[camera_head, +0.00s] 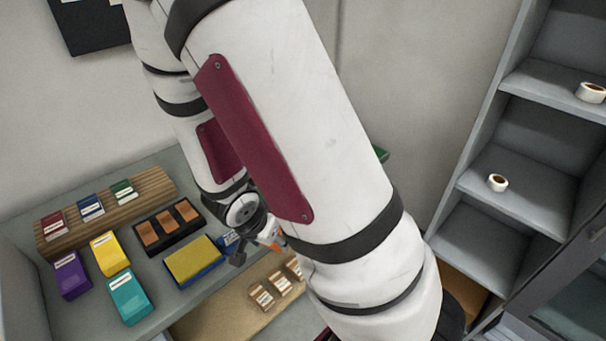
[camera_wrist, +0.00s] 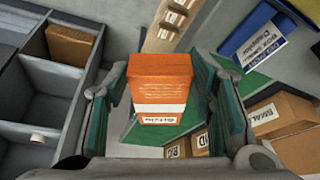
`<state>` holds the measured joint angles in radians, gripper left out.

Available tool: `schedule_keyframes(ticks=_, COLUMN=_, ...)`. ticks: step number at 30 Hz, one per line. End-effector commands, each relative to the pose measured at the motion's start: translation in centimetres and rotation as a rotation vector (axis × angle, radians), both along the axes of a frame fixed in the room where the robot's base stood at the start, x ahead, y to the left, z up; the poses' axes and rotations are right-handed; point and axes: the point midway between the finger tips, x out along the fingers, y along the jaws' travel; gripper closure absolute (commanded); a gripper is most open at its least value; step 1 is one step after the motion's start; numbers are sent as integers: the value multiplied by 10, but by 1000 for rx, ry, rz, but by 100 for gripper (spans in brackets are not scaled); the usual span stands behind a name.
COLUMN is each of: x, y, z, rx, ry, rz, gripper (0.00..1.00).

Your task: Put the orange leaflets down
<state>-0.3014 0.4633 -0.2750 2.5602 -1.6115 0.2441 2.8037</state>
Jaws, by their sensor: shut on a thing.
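The orange leaflets (camera_wrist: 160,80) are an orange block with a white band and printed label at the near end. In the wrist view they sit between the two fingers of my gripper (camera_wrist: 162,88), which is shut on them. In the head view, a small bit of orange (camera_head: 276,241) shows at my gripper (camera_head: 256,238), beside my large white arm link, which hides most of the rest. The leaflets are held above a green surface (camera_wrist: 191,118) in the wrist view. I cannot tell how high they are.
The grey counter (camera_head: 172,299) holds a wooden rack (camera_head: 160,182), a black tray (camera_head: 180,243), a yellow-and-blue block (camera_head: 194,260), and purple (camera_head: 72,277), yellow (camera_head: 109,252) and teal (camera_head: 129,297) packs. Brown boxes (camera_head: 262,297) stand nearby. Grey shelves (camera_head: 531,85) are at right.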

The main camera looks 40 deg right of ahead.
Motion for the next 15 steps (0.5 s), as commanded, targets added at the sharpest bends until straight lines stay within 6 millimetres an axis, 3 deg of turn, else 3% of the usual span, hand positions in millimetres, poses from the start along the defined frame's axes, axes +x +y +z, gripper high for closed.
schedule_keyframes(ticks=15, x=40, y=-28, z=-8, rx=0, ry=-10, rz=-6, gripper=87)
